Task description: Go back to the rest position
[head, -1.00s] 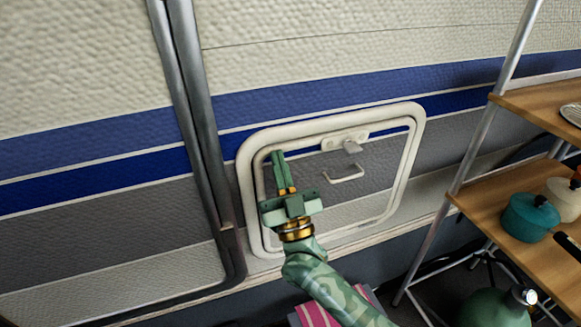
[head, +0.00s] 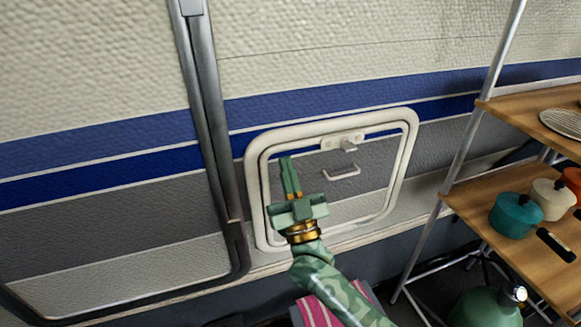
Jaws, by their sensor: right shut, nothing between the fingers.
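My right gripper (head: 287,160) is shut and empty, its fingers pointing up in front of the left part of a framed hatch (head: 256,190) in the caravan wall. I cannot tell whether it touches the hatch. The hatch has a white rounded frame, a small handle (head: 341,172) in its middle and a latch (head: 347,143) at its top. The handle and latch are to the right of the gripper and apart from it. The left gripper does not show.
A shelf rack (head: 510,200) stands at the right, with a teal pot (head: 516,215), a cream pot (head: 551,199) and a plate (head: 563,122). A green gas bottle (head: 487,308) is under it. Pink striped cloth (head: 318,312) lies below my right arm. A dark metal post (head: 212,120) runs up the wall.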

